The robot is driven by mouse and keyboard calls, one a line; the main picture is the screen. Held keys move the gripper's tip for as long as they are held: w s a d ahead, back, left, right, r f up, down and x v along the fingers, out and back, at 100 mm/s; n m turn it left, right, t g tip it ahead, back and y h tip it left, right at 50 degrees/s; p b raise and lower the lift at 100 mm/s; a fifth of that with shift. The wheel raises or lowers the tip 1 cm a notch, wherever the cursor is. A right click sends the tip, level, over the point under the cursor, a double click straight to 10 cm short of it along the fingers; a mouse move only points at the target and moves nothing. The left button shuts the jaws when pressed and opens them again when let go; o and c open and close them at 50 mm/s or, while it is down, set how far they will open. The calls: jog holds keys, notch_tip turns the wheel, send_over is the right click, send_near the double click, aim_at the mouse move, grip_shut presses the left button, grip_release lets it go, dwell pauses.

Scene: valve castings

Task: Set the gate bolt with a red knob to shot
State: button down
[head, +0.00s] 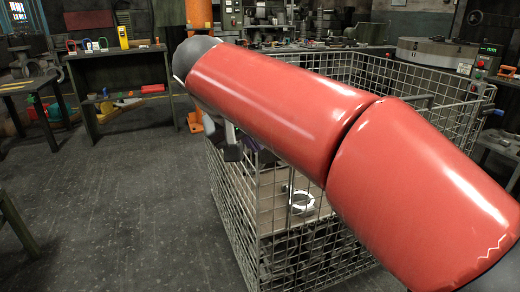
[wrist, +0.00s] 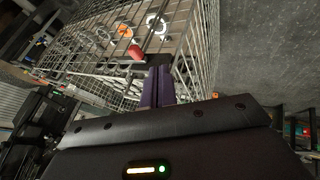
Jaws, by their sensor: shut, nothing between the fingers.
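The wire-mesh cage (head: 300,240) stands under and behind my red arm in the head view. In the wrist view, the red knob (wrist: 137,52) of the gate bolt shows near the cage's mesh, just left of my gripper's fingertips. A dark piece beside the knob may be part of the bolt; whether the bolt is shot or drawn cannot be told. My gripper (wrist: 159,70) has its purple fingers shut with nothing between them, close to the knob. I cannot tell whether they touch it. My arm hides the knob in the head view.
A white ring casting (head: 300,201) lies inside the cage; it also shows in the wrist view (wrist: 158,23), beside an orange ring (wrist: 124,30). A dark bench (head: 118,85) stands at the left. Open floor (head: 120,220) lies left of the cage.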

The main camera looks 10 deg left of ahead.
jog(key=shift+v, duration=1.2)
jog(key=s+d+f+m+g, duration=0.1)
jog(key=s+d+f, duration=0.3)
jog(key=d, duration=0.4)
jog(key=s+d+f+m+y, duration=0.1)
jog(key=s+d+f, duration=0.3)
jog(key=d, duration=0.3)
jog(key=s+d+f+m+g, duration=0.1)
jog(key=s+d+f, duration=0.35)
jog(key=d, duration=0.35)
jog(key=s+d+f+m+y, duration=0.1)
jog(key=s+d+f+m, duration=0.1)
jog(key=s+f, duration=0.3)
notch_tip(320, 180, down, 2)
jog(key=shift+d+f+t+y, duration=0.2)
jog(key=shift+d+t+y, duration=0.1)
jog(key=shift+d, duration=0.4)
jog(key=shift+w, duration=0.1)
